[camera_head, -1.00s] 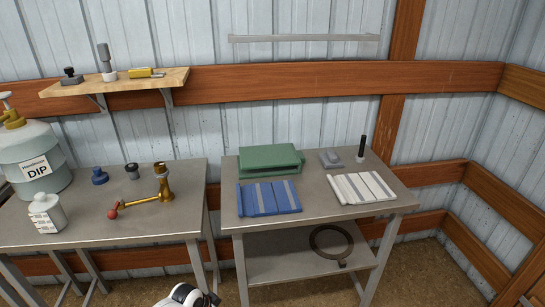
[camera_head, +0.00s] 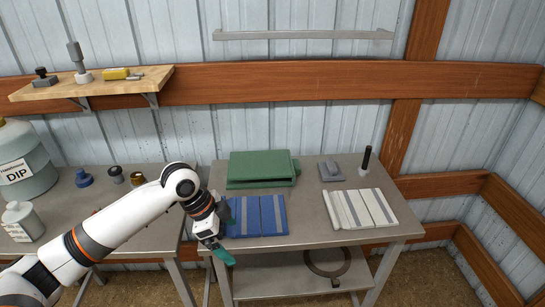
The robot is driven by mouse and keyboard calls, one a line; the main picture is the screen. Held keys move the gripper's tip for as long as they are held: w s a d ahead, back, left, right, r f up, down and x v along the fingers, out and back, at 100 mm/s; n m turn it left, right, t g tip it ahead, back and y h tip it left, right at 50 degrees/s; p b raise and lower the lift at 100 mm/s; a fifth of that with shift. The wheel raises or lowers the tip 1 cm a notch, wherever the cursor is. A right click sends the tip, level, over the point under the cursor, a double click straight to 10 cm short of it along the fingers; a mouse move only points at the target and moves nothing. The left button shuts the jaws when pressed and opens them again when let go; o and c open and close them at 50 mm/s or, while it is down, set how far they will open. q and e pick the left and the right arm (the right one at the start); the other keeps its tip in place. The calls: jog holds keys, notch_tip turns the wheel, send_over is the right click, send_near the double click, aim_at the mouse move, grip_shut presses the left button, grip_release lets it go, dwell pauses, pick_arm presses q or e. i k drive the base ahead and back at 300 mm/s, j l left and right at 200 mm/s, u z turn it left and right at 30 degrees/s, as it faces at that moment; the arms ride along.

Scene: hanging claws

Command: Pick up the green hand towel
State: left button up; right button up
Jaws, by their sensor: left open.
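My left gripper (camera_head: 226,233) is open, at the left front edge of this table. It is in front of the green towel and apart from it. One teal finger is low by the table's front edge; the other is partly hidden near the blue towel's left end. My right gripper is out of view.
A folded blue striped towel (camera_head: 260,216) lies just in front of the green one, close beside my gripper. A white striped towel (camera_head: 359,208), a grey block (camera_head: 331,172) and a black-handled tool (camera_head: 366,161) are to the right. A wooden shelf (camera_head: 90,85) hangs above the left table.

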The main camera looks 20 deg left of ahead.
aim_at(274, 168)
jog(key=i, duration=1.5)
